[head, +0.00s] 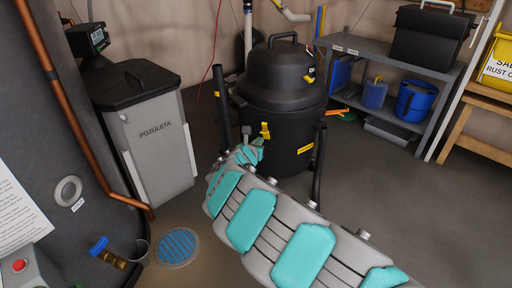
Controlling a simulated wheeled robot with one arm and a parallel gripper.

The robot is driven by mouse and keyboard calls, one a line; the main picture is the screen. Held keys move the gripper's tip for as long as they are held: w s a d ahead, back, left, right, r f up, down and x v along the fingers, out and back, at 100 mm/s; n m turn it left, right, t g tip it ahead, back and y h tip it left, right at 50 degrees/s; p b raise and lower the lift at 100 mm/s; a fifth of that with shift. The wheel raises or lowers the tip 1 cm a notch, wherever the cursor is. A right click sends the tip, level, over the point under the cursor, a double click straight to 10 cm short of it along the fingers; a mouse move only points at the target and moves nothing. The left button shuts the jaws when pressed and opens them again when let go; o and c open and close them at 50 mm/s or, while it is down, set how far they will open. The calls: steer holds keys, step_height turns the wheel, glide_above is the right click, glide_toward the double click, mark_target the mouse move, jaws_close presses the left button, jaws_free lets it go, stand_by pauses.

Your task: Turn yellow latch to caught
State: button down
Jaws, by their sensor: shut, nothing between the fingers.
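A yellow latch (265,131) sits on the front of a black drum-shaped vacuum (284,110), just below the seam between its lid and body. The latch is small in the head view, so I cannot tell whether it is caught. My gripper (249,148) is at the far end of my grey and teal arm, close in front of the vacuum, a little below and left of the latch in the picture. It is shut and holds nothing. I cannot tell whether it touches the vacuum. My arm hides the vacuum's lower left part.
A grey bin (155,145) labelled POZULETA stands left of the vacuum. A grey shelf (400,62) with blue containers is behind at right. A blue floor drain (177,247) and a copper pipe (85,125) are at left. The floor at right is clear.

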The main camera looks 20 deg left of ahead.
mark_target(266, 127)
steer(key=shift+w+a+r, duration=0.1)
steer(key=shift+w+r, duration=0.2)
steer(key=shift+w, duration=0.45)
steer(key=shift+w+d+r, duration=0.1)
steer(key=shift+w+r, duration=0.15)
steer(key=shift+w, duration=0.5)
steer(key=shift+w+a+r, duration=0.1)
steer(key=shift+w+r, duration=0.2)
steer(key=shift+w, duration=0.45)
steer(key=shift+r+p, duration=0.2)
steer(key=shift+p, duration=0.25)
